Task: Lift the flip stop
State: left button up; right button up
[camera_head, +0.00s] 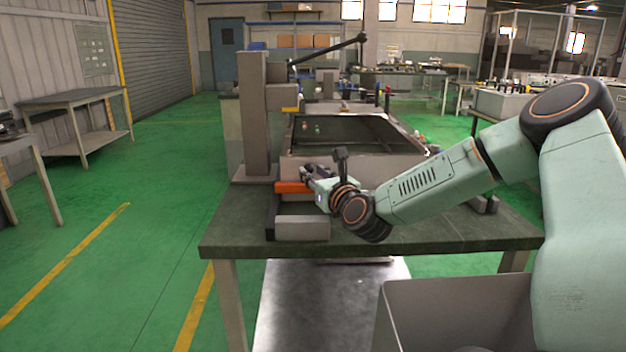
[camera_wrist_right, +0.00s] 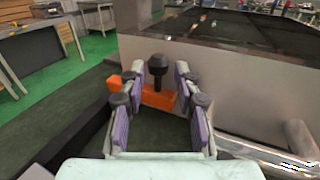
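An orange bar (camera_head: 291,187), which looks like the flip stop, lies low and level beside the grey column on the machine's near side. In the right wrist view the orange bar (camera_wrist_right: 158,98) runs crosswise behind and between my fingers, with a black knob (camera_wrist_right: 158,66) standing above it. My right gripper (camera_head: 312,174) reaches in from the right at the bar's right end. In the right wrist view its fingers (camera_wrist_right: 155,84) are spread apart on either side of the knob. I cannot tell whether they touch the bar. My left gripper is out of view.
A grey column (camera_head: 254,115) with a black lever arm (camera_head: 335,50) stands left of the bar. A framed glass-topped tray (camera_head: 345,135) lies behind it. A grey block (camera_head: 301,228) sits in front, on the dark table (camera_head: 460,228).

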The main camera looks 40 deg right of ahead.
jog(key=shift+w+r, duration=0.15)
jog(key=shift+w, duration=0.25)
jog(key=shift+w, duration=0.1)
grip_shut()
dwell(0.4)
